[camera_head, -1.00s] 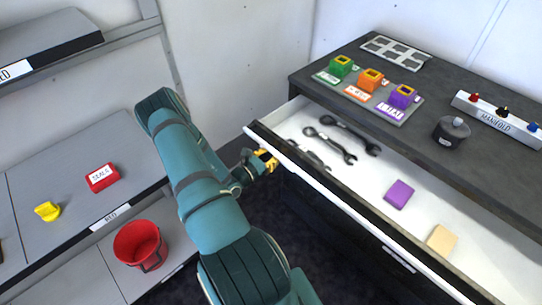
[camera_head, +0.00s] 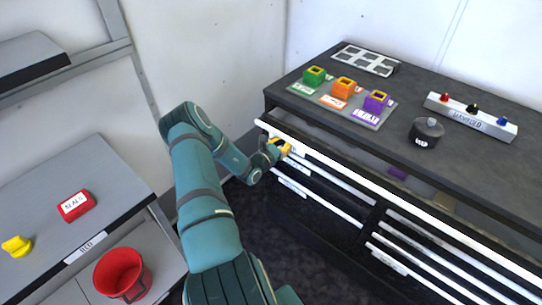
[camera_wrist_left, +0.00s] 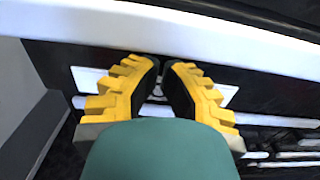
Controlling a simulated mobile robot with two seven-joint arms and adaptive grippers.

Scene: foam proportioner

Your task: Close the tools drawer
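The tools drawer (camera_head: 392,197) is the top drawer of the dark cabinet on the right. It stands out only a little, with a narrow gap below the worktop. A purple block (camera_head: 398,174) and a tan block (camera_head: 445,201) show partly in the gap; the wrenches are hidden. My left gripper (camera_head: 284,147), with yellow fingers, is at the drawer's front near its left end. In the left wrist view its fingertips (camera_wrist_left: 161,66) are close together, with nothing seen held, beside the drawer's white rim (camera_wrist_left: 230,40). Contact cannot be told. My right gripper is out of view.
The worktop (camera_head: 470,165) carries green, orange and purple blocks on a plate (camera_head: 350,114), a dark round pot (camera_head: 425,132) and a manifold (camera_head: 472,117). More drawers lie below. At left are a bench with a red box (camera_head: 75,206) and a red bucket (camera_head: 122,274).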

